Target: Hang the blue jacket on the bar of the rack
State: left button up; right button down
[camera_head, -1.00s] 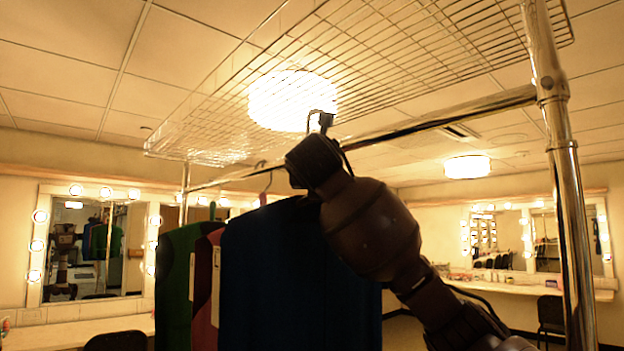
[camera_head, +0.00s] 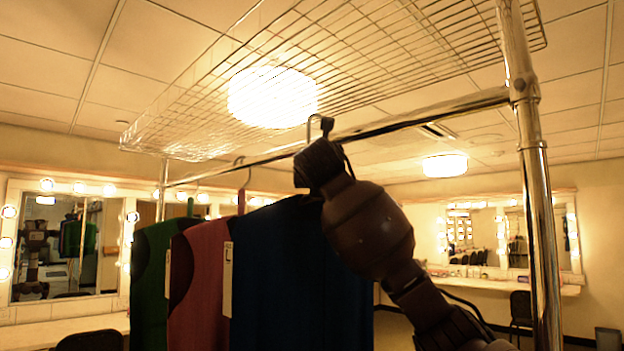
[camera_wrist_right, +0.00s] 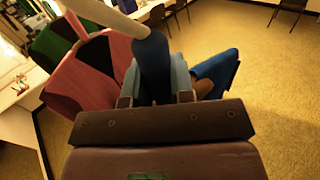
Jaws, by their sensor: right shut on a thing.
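The blue jacket (camera_head: 285,270) hangs from its hanger in my right gripper, which shows in the wrist view (camera_wrist_right: 155,98) shut on the blue neck of the hanger (camera_wrist_right: 152,55). In the head view my dark right wrist (camera_head: 370,230) covers the jacket's upper right part. The hanger's hook (camera_head: 313,124) rises above the wrist, at about the height of the rack's bar (camera_head: 430,118). I cannot tell whether the hook is over the bar or in front of it. A blue part of the jacket also shows in the wrist view (camera_wrist_right: 222,72). My left gripper is not in view.
A pink jacket (camera_head: 200,275) and a green jacket (camera_head: 152,285) hang left of the blue one. A wire shelf (camera_head: 400,50) lies above the bar, and a chrome post (camera_head: 538,220) stands at the right. Bar between wrist and post looks free.

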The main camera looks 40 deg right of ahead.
jog(key=shift+d, duration=1)
jog(key=shift+f+b, duration=0.5)
jog(key=shift+f, duration=0.4)
jog(key=shift+f+b, duration=0.3)
jog(key=shift+f, duration=0.4)
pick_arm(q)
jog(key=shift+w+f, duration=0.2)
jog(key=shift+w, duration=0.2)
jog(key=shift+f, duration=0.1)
pick_arm(e)
jog(key=shift+f, duration=0.1)
jog(key=shift+c, duration=1.4)
grip_release()
jog(key=shift+w, duration=0.1)
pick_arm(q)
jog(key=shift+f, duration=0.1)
